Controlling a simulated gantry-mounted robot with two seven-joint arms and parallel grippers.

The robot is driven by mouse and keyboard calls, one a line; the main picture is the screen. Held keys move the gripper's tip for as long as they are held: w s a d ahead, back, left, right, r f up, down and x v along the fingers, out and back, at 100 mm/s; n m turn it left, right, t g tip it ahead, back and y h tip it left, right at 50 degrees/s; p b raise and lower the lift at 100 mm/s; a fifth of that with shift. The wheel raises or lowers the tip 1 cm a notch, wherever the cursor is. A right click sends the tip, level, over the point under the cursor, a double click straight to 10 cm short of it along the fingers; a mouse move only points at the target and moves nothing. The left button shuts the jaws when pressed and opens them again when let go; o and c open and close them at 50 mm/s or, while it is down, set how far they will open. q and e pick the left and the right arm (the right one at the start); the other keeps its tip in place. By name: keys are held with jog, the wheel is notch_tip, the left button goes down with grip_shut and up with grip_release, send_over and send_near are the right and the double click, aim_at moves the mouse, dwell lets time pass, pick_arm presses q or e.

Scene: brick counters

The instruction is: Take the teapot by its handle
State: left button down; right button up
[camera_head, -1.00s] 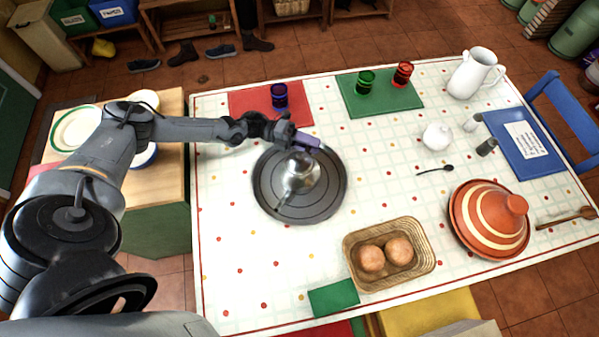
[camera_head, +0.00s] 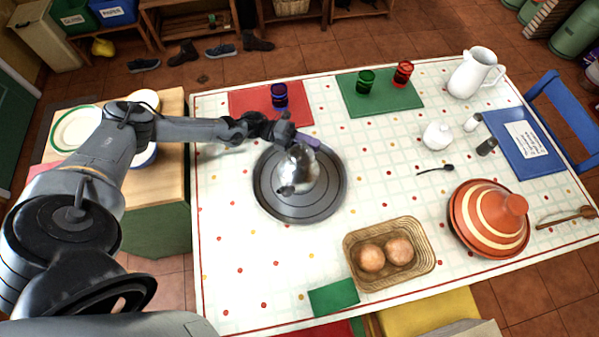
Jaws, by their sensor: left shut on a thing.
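The silver teapot (camera_head: 298,172) is over the round grey tray (camera_head: 272,200) on the table. Whether it touches the tray is hard to tell from above. My left gripper (camera_head: 300,140) is at the teapot's far side, its fingers by the top of the pot. It is shut on the teapot, apparently at the handle, which the gripper mostly hides. My right gripper is not in view.
A blue glass (camera_head: 280,96) stands on a red mat close behind the gripper. A bread basket (camera_head: 425,262) lies in front right, and an orange tagine (camera_head: 490,218) stands at right. The table's front left is clear.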

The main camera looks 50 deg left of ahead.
pick_arm(q)
jog(key=shift+r, duration=0.15)
jog(key=shift+w+r, duration=0.1)
jog(key=shift+r, duration=0.05)
dwell(0.4)
